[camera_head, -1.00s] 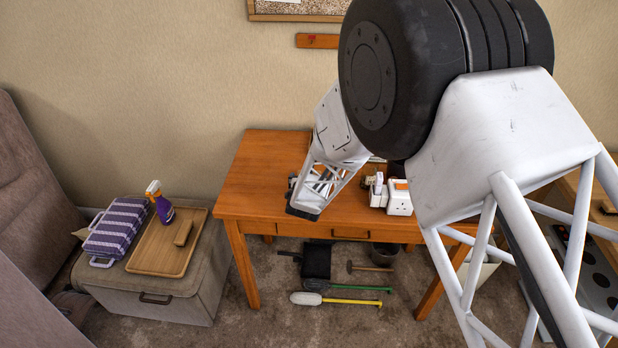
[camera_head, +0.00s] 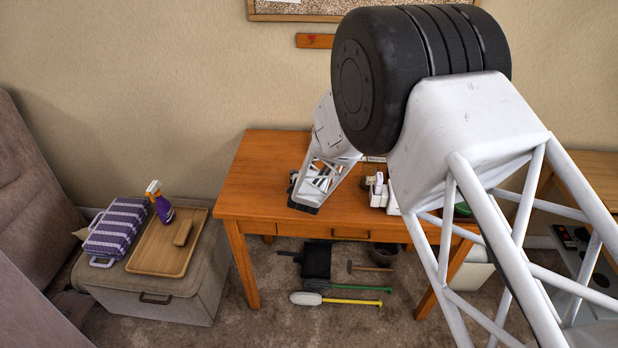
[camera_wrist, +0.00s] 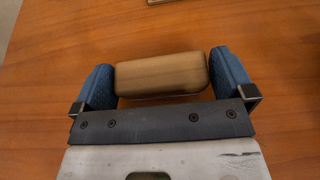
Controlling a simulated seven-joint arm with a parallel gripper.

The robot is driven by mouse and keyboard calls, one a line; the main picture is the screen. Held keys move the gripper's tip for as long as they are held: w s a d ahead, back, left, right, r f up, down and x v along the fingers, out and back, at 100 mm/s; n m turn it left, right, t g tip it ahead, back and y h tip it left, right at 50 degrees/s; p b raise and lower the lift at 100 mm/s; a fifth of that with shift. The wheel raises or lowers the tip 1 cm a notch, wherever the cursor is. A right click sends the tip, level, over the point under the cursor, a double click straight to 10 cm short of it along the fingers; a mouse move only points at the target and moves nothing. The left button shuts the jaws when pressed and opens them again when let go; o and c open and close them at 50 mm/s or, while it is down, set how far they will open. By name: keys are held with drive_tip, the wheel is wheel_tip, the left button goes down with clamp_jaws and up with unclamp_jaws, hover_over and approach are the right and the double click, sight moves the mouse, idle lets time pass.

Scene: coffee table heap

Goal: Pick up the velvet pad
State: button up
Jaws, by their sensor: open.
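A rounded wooden block (camera_wrist: 160,75), which looks like the velvet pad, lies on the orange-brown wooden table in the wrist view. Its wooden top shows; no velvet face can be seen. My gripper (camera_wrist: 163,80) is open, with one blue finger beside each end of the block. There is a thin gap at the left end, and the right finger is very close to or touching the other end. In the head view my gripper (camera_head: 303,207) is low over the table's front left part, and hides the block there.
The table (camera_head: 255,180) has clear room at its left. White and dark small items (camera_head: 377,190) stand right of my gripper, partly behind my arm. Left of the table, a storage box (camera_head: 160,300) carries a wooden tray (camera_head: 150,262), a purple spray bottle (camera_head: 162,205) and a striped purple case (camera_head: 117,228).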

drive_tip(key=shift+w, duration=0.3)
idle(0.4)
drive_tip(key=c, duration=0.7)
drive_tip(key=shift+r, duration=0.8)
wheel_tip(320, 180, up, 2)
drive_tip(key=shift+r, duration=0.1)
drive_tip(key=s+d, duration=0.1)
drive_tip(key=s, duration=0.4)
drive_tip(key=s+d, duration=0.2)
drive_tip(key=s, duration=0.3)
drive_tip(key=s+d+r, duration=0.1)
drive_tip(key=s, duration=0.4)
drive_tip(key=shift+s+d, duration=0.15)
drive_tip(key=shift+d, duration=0.25)
drive_tip(key=shift+r, duration=0.1)
